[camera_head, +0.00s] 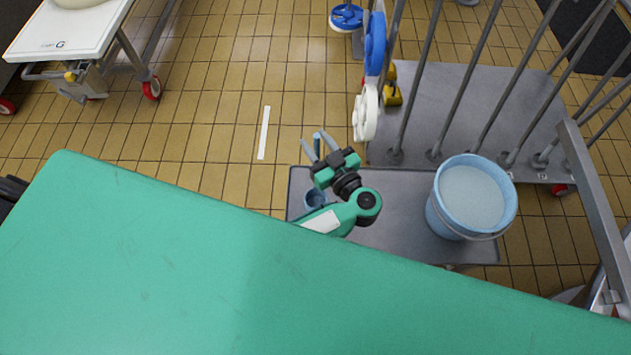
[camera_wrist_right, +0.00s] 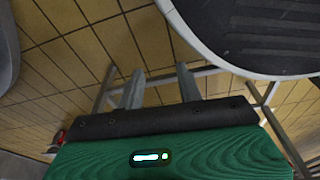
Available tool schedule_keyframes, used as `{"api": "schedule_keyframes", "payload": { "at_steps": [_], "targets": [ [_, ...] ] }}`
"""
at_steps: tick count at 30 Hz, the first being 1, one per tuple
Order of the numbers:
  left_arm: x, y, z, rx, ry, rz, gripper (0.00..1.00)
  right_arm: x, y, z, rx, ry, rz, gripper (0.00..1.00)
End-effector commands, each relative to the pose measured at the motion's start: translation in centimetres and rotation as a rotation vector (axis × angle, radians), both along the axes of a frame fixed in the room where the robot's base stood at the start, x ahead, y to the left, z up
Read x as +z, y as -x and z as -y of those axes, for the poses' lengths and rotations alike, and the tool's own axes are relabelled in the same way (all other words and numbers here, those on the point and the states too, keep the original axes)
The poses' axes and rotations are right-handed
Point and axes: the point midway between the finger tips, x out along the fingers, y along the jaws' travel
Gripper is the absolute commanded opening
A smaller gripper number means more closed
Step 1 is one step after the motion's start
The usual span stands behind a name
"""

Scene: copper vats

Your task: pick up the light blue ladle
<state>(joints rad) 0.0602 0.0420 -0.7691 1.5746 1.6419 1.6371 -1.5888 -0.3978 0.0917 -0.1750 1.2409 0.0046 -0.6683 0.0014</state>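The light blue ladle (camera_head: 315,197) is in the head view, at the left end of a grey shelf. Its cup shows beside my green left arm, and a narrow blue piece, seemingly its handle, shows between the fingers of my left gripper (camera_head: 313,141). These fingers stand apart, and I cannot tell whether they touch the handle. The middle of the ladle is hidden by the gripper and wrist. In the right wrist view my right gripper (camera_wrist_right: 159,76) has its two fingers apart with nothing between them.
A light blue bucket (camera_head: 472,196) with pale contents stands on the grey shelf (camera_head: 400,215), right of my left arm. Metal railings (camera_head: 480,80) rise behind it. Blue and white round parts (camera_head: 370,75) hang at the rail's left. A white trolley (camera_head: 70,30) stands far left.

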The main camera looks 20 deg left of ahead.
Motion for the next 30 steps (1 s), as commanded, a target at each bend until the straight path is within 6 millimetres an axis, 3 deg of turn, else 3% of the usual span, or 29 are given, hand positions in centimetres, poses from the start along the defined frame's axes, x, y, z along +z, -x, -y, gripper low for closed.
{"api": "schedule_keyframes", "payload": {
  "at_steps": [1,6,15,20,26,30],
  "targets": [
    [0.0,0.0,0.0,0.000,0.000,0.000,0.28,0.0,0.0,0.0,0.000,0.000,0.000,0.36],
    [0.0,0.0,0.0,0.000,0.000,0.000,0.00,0.0,0.0,0.0,0.001,0.000,0.000,0.36],
    [0.1,0.0,0.0,0.000,0.000,0.000,0.00,0.0,0.0,0.0,0.002,0.001,0.000,0.36],
    [1.1,0.0,0.0,0.001,0.002,0.001,0.00,0.0,0.1,0.1,0.002,0.001,0.003,0.36],
    [5.1,0.0,0.1,0.001,0.006,0.004,0.00,-1.0,1.2,0.4,0.003,0.003,-0.001,0.36],
    [9.3,0.1,0.0,0.003,0.006,0.004,0.00,-1.8,2.1,0.8,0.004,0.005,-0.003,0.36]
  ]
}}
